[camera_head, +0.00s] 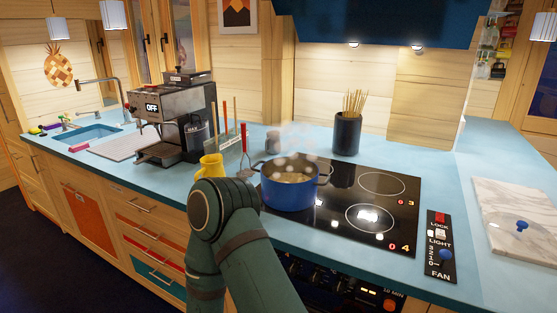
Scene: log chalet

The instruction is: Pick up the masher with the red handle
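A utensil with an upright red handle (243,138) stands just left of the blue pot, among other long-handled utensils. Its grey lower end (246,167) shows near the pot's rim, but it is too small to tell its exact shape. One of my green arms rises from the bottom of the picture, with its bent joint just in front of the utensils and the pot. Neither of my grippers can be seen.
The blue pot (289,194) steams on the black hob (385,232). A yellow jug (210,167) and a coffee machine (172,122) stand to the left. A dark holder with thin sticks (347,134) is behind. A marble board (520,215) lies at right.

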